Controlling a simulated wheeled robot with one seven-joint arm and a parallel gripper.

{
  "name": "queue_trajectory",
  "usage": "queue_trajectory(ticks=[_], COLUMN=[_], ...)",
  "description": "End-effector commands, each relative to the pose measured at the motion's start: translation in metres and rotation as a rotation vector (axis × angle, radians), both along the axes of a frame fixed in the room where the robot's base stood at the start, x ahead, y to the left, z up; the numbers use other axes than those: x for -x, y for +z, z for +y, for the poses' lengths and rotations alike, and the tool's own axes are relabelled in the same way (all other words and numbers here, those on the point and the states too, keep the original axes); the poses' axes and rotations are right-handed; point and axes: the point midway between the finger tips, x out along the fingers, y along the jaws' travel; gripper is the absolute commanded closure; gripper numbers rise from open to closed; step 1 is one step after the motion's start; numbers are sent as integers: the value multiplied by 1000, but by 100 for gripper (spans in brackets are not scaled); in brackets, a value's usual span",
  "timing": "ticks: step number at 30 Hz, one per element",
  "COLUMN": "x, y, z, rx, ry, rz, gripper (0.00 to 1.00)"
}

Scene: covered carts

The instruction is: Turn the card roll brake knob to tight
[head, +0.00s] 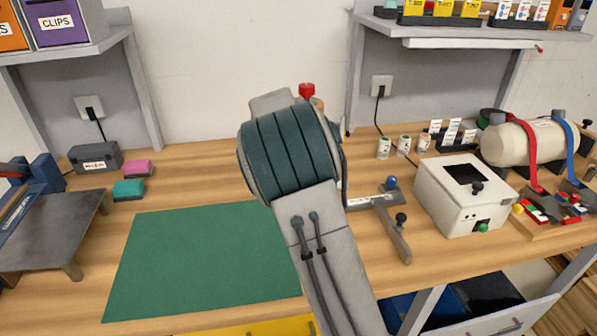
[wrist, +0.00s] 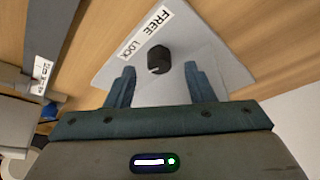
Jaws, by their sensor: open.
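In the wrist view a black knob (wrist: 159,60) stands on a light grey plate (wrist: 228,68). A white label (wrist: 146,31) beside it reads FREE and LOCK; I read no "tight" on it. My gripper (wrist: 159,68) is open, its two teal fingers on either side of the knob in the picture. I cannot tell whether the fingertips reach down around it; no contact shows. In the head view my arm hides the gripper, the plate and this knob. A red knob (head: 306,91) shows just behind my arm there. I see no clear card roll.
A green mat (head: 200,265) lies left of my arm. A grey bar (head: 393,235) with a blue and a black knob lies to the right. Beyond it stand a white box (head: 465,195) and a cream cylinder (head: 530,142) with straps. Shelf posts rise behind.

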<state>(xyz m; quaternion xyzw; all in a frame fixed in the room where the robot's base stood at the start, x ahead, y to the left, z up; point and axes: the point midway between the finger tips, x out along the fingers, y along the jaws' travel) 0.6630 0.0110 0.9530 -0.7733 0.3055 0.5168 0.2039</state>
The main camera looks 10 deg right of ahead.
Motion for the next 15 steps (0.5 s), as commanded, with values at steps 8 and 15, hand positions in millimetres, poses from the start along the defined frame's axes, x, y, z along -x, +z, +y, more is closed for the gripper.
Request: queue_trajectory(ticks=[8,15], x=[17,29], y=[60,99], z=[18,29], rx=[-2,-2], ry=[3,2], rz=[-5,-3], gripper=[51,51])
